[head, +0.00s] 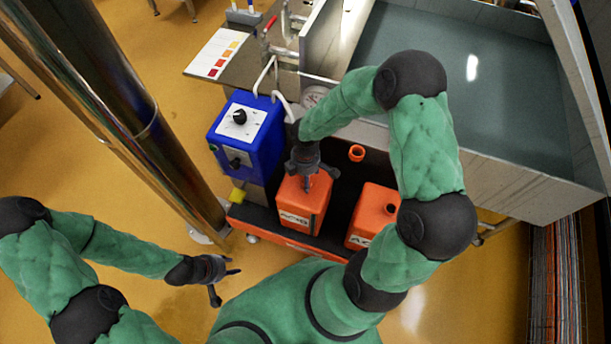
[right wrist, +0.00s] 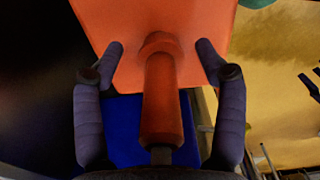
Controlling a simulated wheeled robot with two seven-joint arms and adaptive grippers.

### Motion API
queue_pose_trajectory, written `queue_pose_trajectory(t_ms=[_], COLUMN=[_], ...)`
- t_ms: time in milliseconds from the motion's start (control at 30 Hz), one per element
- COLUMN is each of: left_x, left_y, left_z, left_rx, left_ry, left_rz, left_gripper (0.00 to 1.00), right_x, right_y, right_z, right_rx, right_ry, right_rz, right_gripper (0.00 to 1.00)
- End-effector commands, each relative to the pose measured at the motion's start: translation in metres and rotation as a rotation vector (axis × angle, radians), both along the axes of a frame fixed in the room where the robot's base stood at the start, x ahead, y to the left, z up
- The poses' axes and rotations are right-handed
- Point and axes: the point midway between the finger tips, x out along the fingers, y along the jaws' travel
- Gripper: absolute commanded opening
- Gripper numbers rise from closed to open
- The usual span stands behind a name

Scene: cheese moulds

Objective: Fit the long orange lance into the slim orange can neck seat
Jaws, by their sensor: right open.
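My right gripper (head: 316,176) is over the orange can (head: 301,208) marked ACID on the left of the black tray. In the right wrist view its two fingers (right wrist: 160,48) are apart, one on each side of the orange lance (right wrist: 162,105), with a gap on both sides. The lance's far end meets a collar (right wrist: 158,43) on the face of the can (right wrist: 120,20); how deep it sits I cannot tell. In the head view the lance and this neck are hidden by the gripper. My left gripper (head: 226,281) is open and empty above the floor at lower left.
A second orange can (head: 372,218) stands to the right, partly behind my right arm. A small orange ring (head: 357,153) is behind. A blue box (head: 246,135) with dials adjoins the tray (head: 262,222). A steel vat (head: 480,135) stands behind right; a metal post (head: 150,125) is left.

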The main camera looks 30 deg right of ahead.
Motion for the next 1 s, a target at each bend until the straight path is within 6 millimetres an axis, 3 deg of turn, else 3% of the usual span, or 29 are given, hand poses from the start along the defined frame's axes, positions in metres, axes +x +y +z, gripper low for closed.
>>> queue_pose_trajectory(t_ms=[533,733,1000], left_x=[0.000,0.000,0.000], left_y=[0.000,0.000,0.000], left_z=[0.000,0.000,0.000], left_rx=[0.000,0.000,0.000], left_ry=[0.000,0.000,0.000], left_rz=[0.000,0.000,0.000], left_gripper=[0.40,0.40,0.40], right_x=[0.001,0.000,0.000], right_y=[0.000,0.000,0.000], right_z=[0.096,0.111,0.113], right_rx=[0.000,0.000,0.002], right_ry=[-0.004,-0.001,-0.001], right_rz=[0.001,0.000,0.000], right_gripper=[0.72,0.72,0.72])
